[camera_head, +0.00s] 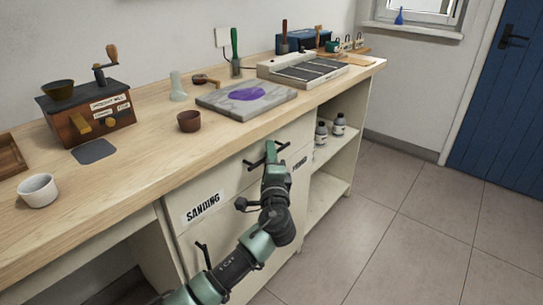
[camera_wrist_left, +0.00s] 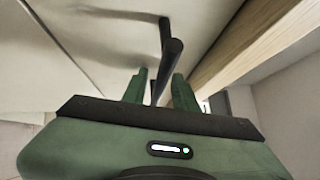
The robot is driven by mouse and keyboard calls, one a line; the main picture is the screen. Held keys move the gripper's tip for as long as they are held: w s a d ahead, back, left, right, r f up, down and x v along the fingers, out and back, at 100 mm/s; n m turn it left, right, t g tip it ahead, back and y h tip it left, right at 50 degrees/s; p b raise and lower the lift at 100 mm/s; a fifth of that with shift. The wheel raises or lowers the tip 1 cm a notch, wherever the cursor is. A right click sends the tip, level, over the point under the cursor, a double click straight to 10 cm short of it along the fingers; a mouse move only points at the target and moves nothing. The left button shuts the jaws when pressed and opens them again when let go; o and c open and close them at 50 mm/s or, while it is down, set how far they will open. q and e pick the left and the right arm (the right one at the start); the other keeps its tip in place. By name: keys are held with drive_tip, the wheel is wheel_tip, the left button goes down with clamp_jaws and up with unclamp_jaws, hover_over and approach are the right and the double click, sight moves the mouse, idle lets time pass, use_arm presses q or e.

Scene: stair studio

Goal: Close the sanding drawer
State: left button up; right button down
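The cabinet front under the workbench bears a "SANDING" label (camera_head: 202,207) and, further right, a "PRIMED" label (camera_head: 300,163). A black bar handle (camera_head: 253,165) is on the pale front between them. My left gripper (camera_head: 270,153) is at this handle. In the left wrist view, the green fingers (camera_wrist_left: 160,90) stand apart, with the handle bar (camera_wrist_left: 170,52) running between them; clear space shows beside the bar. My arm covers part of the front, and how far the sanding drawer stands out is hard to tell. My right gripper is out of view.
Another black handle (camera_head: 203,256) sits lower left on the cabinet. The wooden worktop (camera_head: 150,170) overhangs above, holding a white cup (camera_head: 38,190), a brown cup (camera_head: 189,121) and a grey slab (camera_head: 215,98). Open shelves with bottles (camera_head: 321,133) are to the right. The tiled floor (camera_head: 430,240) is clear.

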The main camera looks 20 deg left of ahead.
use_arm(q)
drive_tip(key=shift+f, duration=0.15)
